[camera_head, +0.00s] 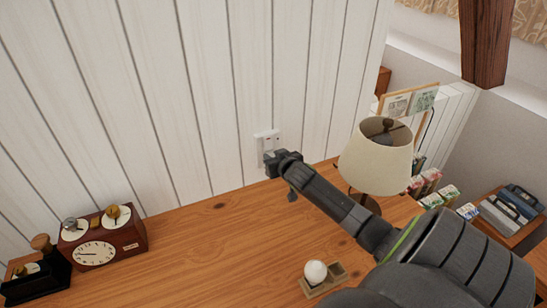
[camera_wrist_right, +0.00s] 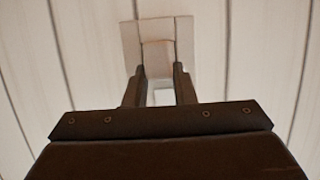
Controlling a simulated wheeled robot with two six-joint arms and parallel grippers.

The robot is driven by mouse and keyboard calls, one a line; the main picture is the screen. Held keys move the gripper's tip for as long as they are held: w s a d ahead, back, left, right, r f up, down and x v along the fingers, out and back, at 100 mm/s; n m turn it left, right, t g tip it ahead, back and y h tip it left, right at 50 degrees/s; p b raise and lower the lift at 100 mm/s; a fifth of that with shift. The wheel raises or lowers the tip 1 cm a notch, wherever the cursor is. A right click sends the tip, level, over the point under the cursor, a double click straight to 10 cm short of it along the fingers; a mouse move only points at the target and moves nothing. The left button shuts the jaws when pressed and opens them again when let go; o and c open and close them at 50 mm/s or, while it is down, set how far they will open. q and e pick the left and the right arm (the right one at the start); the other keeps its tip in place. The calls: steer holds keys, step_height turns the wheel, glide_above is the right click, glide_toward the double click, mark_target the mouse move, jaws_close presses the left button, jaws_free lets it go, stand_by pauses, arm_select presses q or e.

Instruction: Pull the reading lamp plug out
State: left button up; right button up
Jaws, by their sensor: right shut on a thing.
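The white wall socket (camera_head: 266,136) is on the white plank wall just above the wooden desk top. My right gripper (camera_head: 281,163) reaches up to it from the lower right. In the right wrist view, the socket plate (camera_wrist_right: 131,42) is straight ahead, with the pale plug (camera_wrist_right: 157,58) in front of it. The two dark fingers of my right gripper (camera_wrist_right: 159,85) are on either side of the plug and shut on it. The plug appears to be against the plate; any gap cannot be told. The reading lamp (camera_head: 375,163) with a cream shade stands right of the gripper. My left gripper is out of view.
A red-brown clock (camera_head: 103,240) stands at the desk's left, beside a dark box (camera_head: 35,278). A wooden tray (camera_head: 340,275) holds a white ball (camera_head: 315,272) near my right arm. The desk top (camera_head: 215,245) between clock and tray is clear.

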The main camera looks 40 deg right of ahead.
jaws_close()
steer(key=shift+s+a, duration=0.1)
steer(key=shift+s, duration=0.15)
steer(key=shift+s+a+p, duration=0.2)
steer(key=shift+s+p, duration=0.45)
steer(key=shift+s, duration=0.2)
steer(key=shift+s+a+p, duration=0.25)
steer(key=shift+s+p, duration=0.15)
steer(key=shift+s, duration=0.3)
steer(key=shift+s+a+p, duration=0.25)
steer(key=shift+s+p, duration=0.2)
steer(key=shift+s, duration=0.3)
steer(key=shift+s+a+p, duration=0.25)
steer(key=shift+s+p, duration=0.15)
steer(key=shift+s, duration=0.3)
steer(key=shift+s, duration=0.1)
